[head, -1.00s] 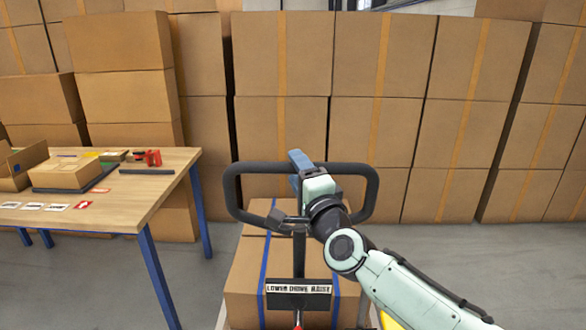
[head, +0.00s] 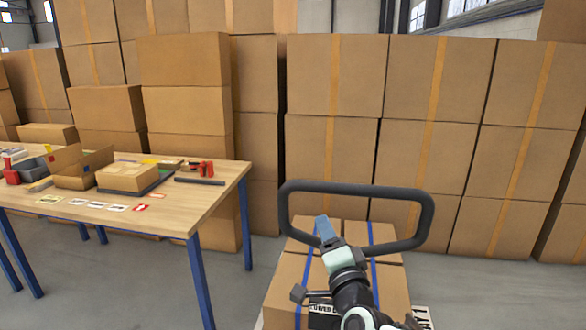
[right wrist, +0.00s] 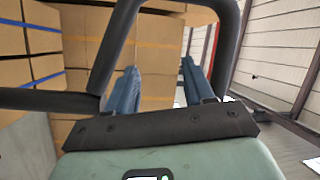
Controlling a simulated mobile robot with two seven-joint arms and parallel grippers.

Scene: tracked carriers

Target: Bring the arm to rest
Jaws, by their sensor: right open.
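My right gripper (head: 325,232) is open and empty. In the head view it shows inside the outline of the black handle loop (head: 431,215), below the top bar and over the strapped cartons. In the right wrist view its two blue fingers (right wrist: 158,88) stand apart with nothing between them that I can make out as held. The handle (right wrist: 50,101) also shows close to the fingers there; I cannot tell whether they touch. My right arm comes up from the bottom of the head view. My left gripper is not in view.
Cartons with blue straps (head: 388,240) sit on the carrier below the handle. A wooden table (head: 185,213) with blue legs stands to the left, bearing an open box (head: 72,182) and a red tool (head: 205,168). Stacked cartons (head: 335,75) wall off the back. Grey floor shows between table and carrier.

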